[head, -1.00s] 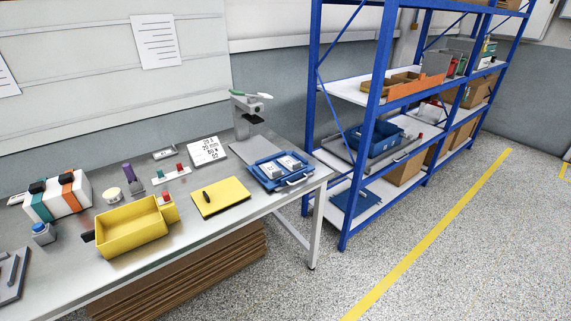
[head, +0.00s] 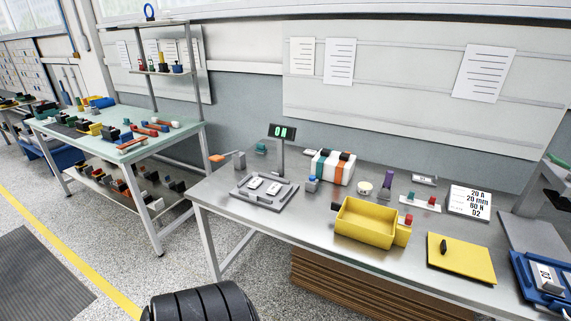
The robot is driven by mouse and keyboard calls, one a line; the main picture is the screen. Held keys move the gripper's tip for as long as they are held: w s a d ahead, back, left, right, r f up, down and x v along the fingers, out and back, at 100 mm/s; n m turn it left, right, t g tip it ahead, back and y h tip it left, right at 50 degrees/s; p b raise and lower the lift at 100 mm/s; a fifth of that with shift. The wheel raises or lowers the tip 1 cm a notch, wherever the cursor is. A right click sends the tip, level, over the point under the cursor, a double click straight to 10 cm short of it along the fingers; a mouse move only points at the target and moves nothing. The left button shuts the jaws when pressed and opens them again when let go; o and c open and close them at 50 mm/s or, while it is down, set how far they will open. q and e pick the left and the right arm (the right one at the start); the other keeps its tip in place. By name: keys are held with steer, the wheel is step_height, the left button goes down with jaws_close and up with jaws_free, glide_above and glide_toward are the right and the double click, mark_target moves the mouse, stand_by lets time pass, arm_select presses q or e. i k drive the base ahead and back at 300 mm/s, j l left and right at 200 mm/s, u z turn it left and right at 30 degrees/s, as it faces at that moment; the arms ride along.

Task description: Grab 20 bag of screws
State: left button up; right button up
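I cannot pick out a bag of screws in the head view. A blue tray (head: 520,271) at the right edge holds a pale labelled block (head: 546,277) and is cut off by the frame. Neither of my grippers is in view.
The grey bench (head: 300,222) carries a scale-like plate (head: 263,192) with a green display (head: 282,132), a striped box (head: 333,166) and a yellow pad (head: 461,258). A second bench (head: 115,150) with many small parts stands left. The floor between shows a yellow line (head: 75,260).

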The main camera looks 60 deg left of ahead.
mark_target(255, 183)
steer(key=u, duration=2.15)
